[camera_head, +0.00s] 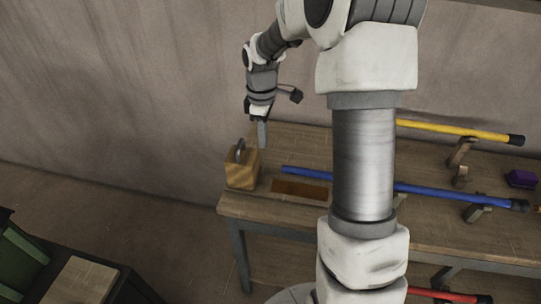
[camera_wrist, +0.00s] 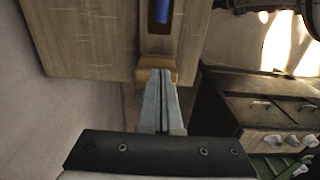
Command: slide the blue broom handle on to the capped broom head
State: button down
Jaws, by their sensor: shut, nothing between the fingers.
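The blue broom handle (camera_head: 300,171) lies lengthwise along the table, its black-tipped end at the right. My arm hides its middle part. One end of the blue handle (camera_wrist: 161,10) shows at the top of the wrist view, over a dark slot. My gripper (camera_head: 263,146) points down above the table's left end, close to a wooden block with a grey ring, and left of the handle. In the wrist view my gripper (camera_wrist: 161,75) is shut and empty, its tips in front of the block. I cannot make out the capped broom head for certain.
The wooden block (camera_head: 241,174) stands at the table's left corner, beside a brown rectangular recess (camera_head: 300,189). A yellow handle (camera_head: 450,129) rests on wooden supports at the back. A purple object (camera_head: 520,179) lies at the right. A red handle (camera_head: 450,296) shows lower down. Cabinets (camera_wrist: 265,110) stand off the table.

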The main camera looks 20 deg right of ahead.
aim_at(298, 169)
notch_tip(298, 169, down, 10)
jog(key=shift+f+b, duration=0.15)
jog(key=shift+b, duration=0.35)
jog(key=s+d, duration=0.1)
jog(key=d, duration=0.1)
jog(key=shift+s+d, duration=0.35)
jog(key=shift+d, duration=0.05)
jog(key=shift+s+d, duration=0.2)
jog(key=shift+d, duration=0.1)
jog(key=s+d, duration=0.1)
jog(key=s+d+p, duration=0.1)
jog(key=d, duration=0.1)
jog(key=s+d, duration=0.1)
jog(key=d, duration=0.1)
jog(key=shift+s+p, duration=0.2)
jog(key=shift+p, duration=0.15)
